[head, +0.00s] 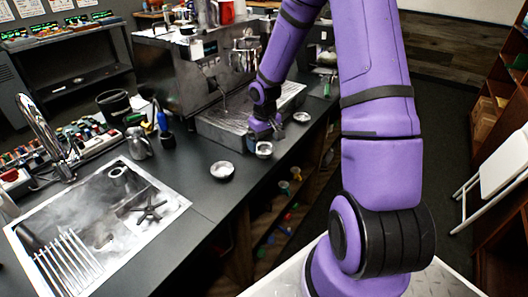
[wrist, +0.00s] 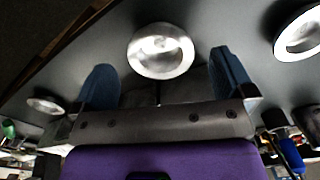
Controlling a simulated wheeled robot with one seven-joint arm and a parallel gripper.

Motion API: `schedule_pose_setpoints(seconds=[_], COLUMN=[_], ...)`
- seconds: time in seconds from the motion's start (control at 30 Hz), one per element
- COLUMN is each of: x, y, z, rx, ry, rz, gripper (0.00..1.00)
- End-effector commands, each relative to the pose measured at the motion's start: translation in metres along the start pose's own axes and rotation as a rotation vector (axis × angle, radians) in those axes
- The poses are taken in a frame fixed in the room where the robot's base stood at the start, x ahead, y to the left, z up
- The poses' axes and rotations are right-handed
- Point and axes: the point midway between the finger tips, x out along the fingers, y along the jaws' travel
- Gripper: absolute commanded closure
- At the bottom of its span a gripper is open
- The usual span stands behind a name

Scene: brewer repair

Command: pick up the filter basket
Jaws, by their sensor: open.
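Small round metal baskets stand on the dark counter; I cannot tell for certain which is the filter basket. One basket (head: 264,149) is right by my gripper (head: 265,131) in the head view. In the wrist view a shiny basket (wrist: 161,52) lies just beyond and between the fingertips of my gripper (wrist: 163,75). My gripper is open and empty, its two blue-grey fingers spread apart. Contact with the basket cannot be made out.
A second basket (head: 221,171) stands nearer the sink (head: 95,225), and a third (head: 302,116) farther along the counter edge. The espresso machine (head: 195,75) with its drip tray (head: 222,128) is behind my gripper. A metal pitcher (head: 139,146) stands at left.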

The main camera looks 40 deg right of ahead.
Motion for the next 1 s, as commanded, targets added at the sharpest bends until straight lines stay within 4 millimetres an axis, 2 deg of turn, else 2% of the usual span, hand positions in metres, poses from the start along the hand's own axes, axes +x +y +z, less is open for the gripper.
schedule_pose_setpoints(seconds=[0.1,0.2,0.5,0.53,0.73,1.0], x=[0.019,0.028,0.033,0.033,0.033,0.032], y=[0.0,0.0,0.0,0.0,0.0,0.0], z=[0.002,0.001,0.001,0.001,0.001,0.001], rx=[-0.001,-0.002,0.0,0.0,0.0,0.0], ry=[-0.003,-0.002,0.001,0.001,0.001,0.001], rz=[-0.002,-0.001,0.0,0.0,0.0,0.0], gripper=[0.0,0.0,0.0,0.02,0.48,0.48])
